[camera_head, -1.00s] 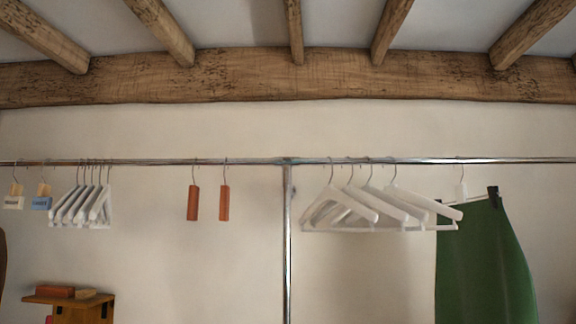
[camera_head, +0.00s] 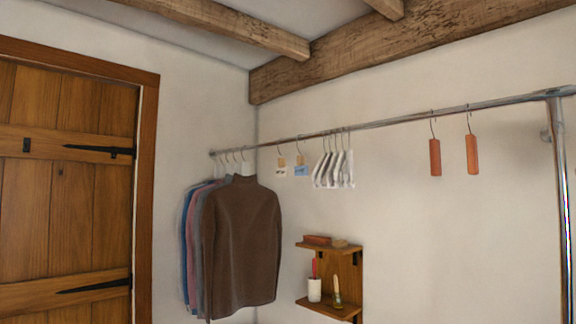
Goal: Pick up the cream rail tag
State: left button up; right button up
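Two small tags hang from hooks on the metal rail, between the sweaters and the white hangers. The cream rail tag (camera_head: 280,171) is the left one, with dark lettering too small to read. A blue tag (camera_head: 301,171) hangs just to its right, apart from it. Neither of my grippers shows in the head view.
The rail (camera_head: 385,122) runs along the wall to an upright post (camera_head: 564,200). Sweaters (camera_head: 242,240) hang left of the tags, white hangers (camera_head: 333,169) right, then two red-brown blocks (camera_head: 435,157). A wooden shelf (camera_head: 335,251) stands below. A wooden door (camera_head: 65,180) is at left.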

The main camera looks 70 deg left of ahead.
aim_at(283, 171)
jog(key=u, duration=0.5)
jog(key=j+u, duration=0.1)
jog(key=u, duration=0.85)
jog(key=j+u, duration=0.1)
jog(key=u, duration=0.9)
jog(key=i+j+z, duration=0.15)
jog(key=z, duration=0.3)
jog(key=i+j+z, duration=0.2)
jog(key=z, duration=0.25)
jog(key=i+j+z, duration=0.15)
jog(key=j, duration=0.15)
jog(key=i+j+z, duration=0.25)
jog(key=j, duration=0.35)
jog(key=i+j, duration=0.15)
jog(key=j, duration=0.2)
jog(key=i+j, duration=0.1)
jog(key=j, duration=0.3)
jog(key=i+j, duration=0.15)
jog(key=j, duration=0.2)
jog(key=i+j+z, duration=0.1)
jog(key=j, duration=0.3)
jog(key=i+j, duration=0.15)
jog(key=j, duration=0.2)
jog(key=i+j, duration=0.1)
jog(key=j, duration=0.3)
